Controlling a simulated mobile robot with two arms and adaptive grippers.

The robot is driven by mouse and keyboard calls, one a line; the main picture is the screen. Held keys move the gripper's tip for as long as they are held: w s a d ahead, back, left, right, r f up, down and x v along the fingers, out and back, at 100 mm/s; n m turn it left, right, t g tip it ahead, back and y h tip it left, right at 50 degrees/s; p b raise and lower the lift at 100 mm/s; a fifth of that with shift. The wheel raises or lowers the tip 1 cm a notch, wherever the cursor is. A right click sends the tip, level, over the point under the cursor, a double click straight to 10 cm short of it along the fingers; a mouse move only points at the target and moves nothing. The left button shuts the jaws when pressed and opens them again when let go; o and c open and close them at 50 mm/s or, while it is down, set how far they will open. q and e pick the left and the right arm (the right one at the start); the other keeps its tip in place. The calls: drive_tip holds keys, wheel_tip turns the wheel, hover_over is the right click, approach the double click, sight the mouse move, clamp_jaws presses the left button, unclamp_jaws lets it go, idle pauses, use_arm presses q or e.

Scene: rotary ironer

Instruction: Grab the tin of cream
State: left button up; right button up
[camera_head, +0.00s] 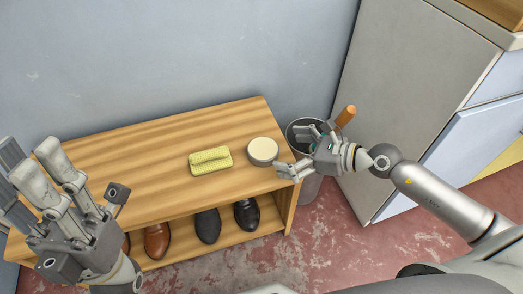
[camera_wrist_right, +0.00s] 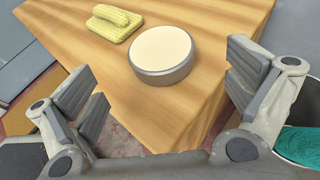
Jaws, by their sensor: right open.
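The tin of cream (camera_head: 263,151) is a round, low tin with a cream-coloured top and grey side. It stands near the right end of the wooden shoe bench (camera_head: 150,165). In the right wrist view the tin (camera_wrist_right: 162,53) lies ahead, between the lines of the two fingers. My right gripper (camera_head: 296,150) is open and empty, just right of the tin and apart from it. Its fingers also show in the right wrist view (camera_wrist_right: 165,85). My left gripper (camera_head: 40,175) is at the left, over the bench's left end, with its fingers apart and nothing seen between them.
A yellow-green sponge or brush (camera_head: 210,160) lies on the bench left of the tin. Shoes (camera_head: 208,226) stand on the shelf below. A grey bin (camera_head: 308,185) is right of the bench, partly behind my right gripper. A cabinet (camera_head: 405,90) stands further right.

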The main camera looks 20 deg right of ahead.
sight(265, 149)
drive_tip(key=shift+b+x, duration=1.05)
drive_tip(key=shift+x, duration=2.25)
drive_tip(key=c, duration=1.2)
drive_tip(key=shift+r, duration=0.1)
drive_tip(key=shift+c, duration=0.2)
